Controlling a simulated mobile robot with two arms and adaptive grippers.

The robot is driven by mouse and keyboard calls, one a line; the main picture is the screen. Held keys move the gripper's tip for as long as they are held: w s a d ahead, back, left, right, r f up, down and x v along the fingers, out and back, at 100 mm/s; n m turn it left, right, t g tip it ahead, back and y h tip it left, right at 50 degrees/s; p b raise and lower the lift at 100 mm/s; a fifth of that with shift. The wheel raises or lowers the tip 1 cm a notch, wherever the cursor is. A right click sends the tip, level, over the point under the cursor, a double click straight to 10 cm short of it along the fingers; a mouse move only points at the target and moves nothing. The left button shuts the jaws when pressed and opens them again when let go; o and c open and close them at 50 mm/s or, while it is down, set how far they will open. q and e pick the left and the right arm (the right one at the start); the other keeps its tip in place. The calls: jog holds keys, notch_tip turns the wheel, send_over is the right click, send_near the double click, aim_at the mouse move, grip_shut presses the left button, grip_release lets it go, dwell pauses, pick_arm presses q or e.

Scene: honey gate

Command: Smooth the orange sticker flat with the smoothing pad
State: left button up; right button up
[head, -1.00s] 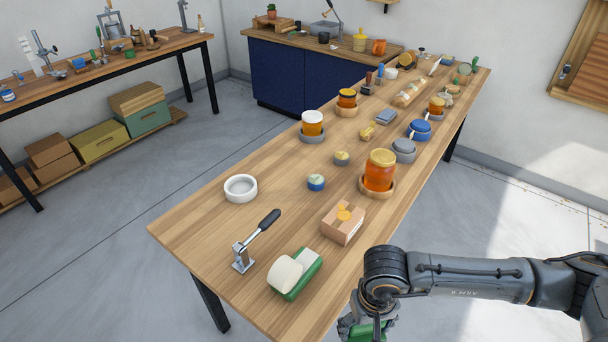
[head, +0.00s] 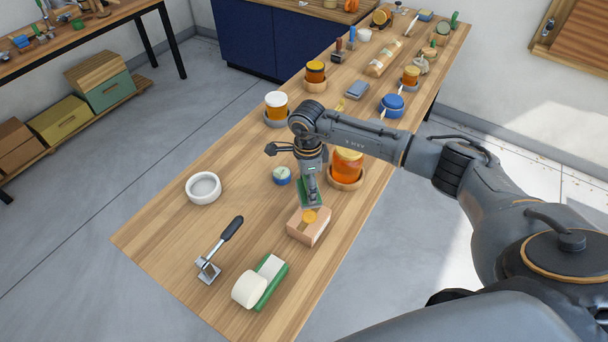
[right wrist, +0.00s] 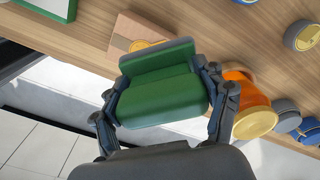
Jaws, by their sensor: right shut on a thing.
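The orange sticker (head: 310,216) lies on top of a small cardboard box (head: 318,235). It also shows partly in the right wrist view (right wrist: 139,45), where the pad hides some of it. My right gripper (head: 309,188) points down just behind the box and is shut on the green smoothing pad (head: 305,203). In the right wrist view the green pad with its grey edge (right wrist: 160,92) sits between both fingers. The pad appears above the box beside the sticker; I cannot tell whether it touches. My left gripper is not in view.
A honey jar (head: 347,165) on a wooden coaster stands close to the right of my gripper. A small blue tin (head: 282,177) is to its left. A white bowl (head: 203,188), a black-handled tool (head: 220,250) and a green-and-white dispenser (head: 262,280) stand nearer the table's left and front edges.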

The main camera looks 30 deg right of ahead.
aim_at(310, 206)
jog(key=shift+s+r, duration=0.1)
jog(key=shift+s, duration=0.15)
jog(key=shift+a, duration=0.15)
jog(key=shift+a+b, duration=0.15)
jog(key=shift+b, duration=0.25)
notch_tip(310, 206, down, 5)
jog(key=b, duration=0.4)
jog(key=shift+w+r, duration=0.15)
jog(key=shift+r, duration=0.05)
jog(key=s+p, duration=0.1)
jog(key=s, duration=0.1)
jog(key=s+a+r+p, duration=0.1)
jog(key=s, duration=0.1)
jog(key=shift+s+p, duration=0.1)
jog(key=shift+p, duration=0.25)
jog(key=shift+s+a+f, duration=0.15)
jog(key=shift+s+a, duration=0.05)
jog(key=shift+s, duration=0.55)
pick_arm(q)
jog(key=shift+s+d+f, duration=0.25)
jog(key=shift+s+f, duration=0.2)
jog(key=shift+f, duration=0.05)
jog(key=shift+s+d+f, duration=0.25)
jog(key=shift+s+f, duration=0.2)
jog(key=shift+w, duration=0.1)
pick_arm(e)
jog(key=shift+f, duration=0.1)
